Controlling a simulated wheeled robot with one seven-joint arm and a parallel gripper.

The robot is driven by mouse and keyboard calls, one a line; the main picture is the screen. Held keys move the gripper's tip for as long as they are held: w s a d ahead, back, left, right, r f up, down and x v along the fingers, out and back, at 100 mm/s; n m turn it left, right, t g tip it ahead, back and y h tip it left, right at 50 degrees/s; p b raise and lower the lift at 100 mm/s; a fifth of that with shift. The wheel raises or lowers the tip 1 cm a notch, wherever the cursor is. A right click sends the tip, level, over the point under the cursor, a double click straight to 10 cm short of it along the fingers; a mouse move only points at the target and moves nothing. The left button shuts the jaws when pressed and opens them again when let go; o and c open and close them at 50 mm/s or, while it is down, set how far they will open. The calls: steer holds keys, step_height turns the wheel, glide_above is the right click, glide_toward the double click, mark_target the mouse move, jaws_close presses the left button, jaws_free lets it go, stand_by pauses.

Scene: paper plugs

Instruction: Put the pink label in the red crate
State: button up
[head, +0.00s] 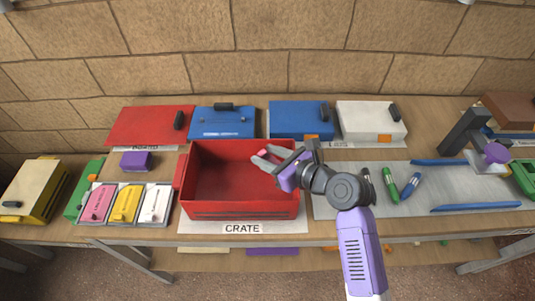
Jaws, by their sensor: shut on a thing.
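The red crate (240,211) stands open on the table, above a "CRATE" sign. My gripper (262,157) reaches in from the right over the crate's right part, with its fingers pointing left. It is shut on a small pink piece, the pink label (263,153), which shows between the fingertips. The fingers hide part of the label and of the crate's back right. I cannot tell how high the label is above the crate floor.
A rack with pink, yellow and white cards (126,204) stands left of the crate. Red (150,125), blue (222,122) and white (370,119) boxes line the back. Green and blue markers (409,187) lie on a grey mat at right. A purple block (135,161) is at back left.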

steer(key=shift+f, duration=0.45)
steer(key=o, duration=1.3)
steer(key=shift+r, duration=0.3)
steer(key=v, duration=1.2)
steer(key=shift+r, duration=0.35)
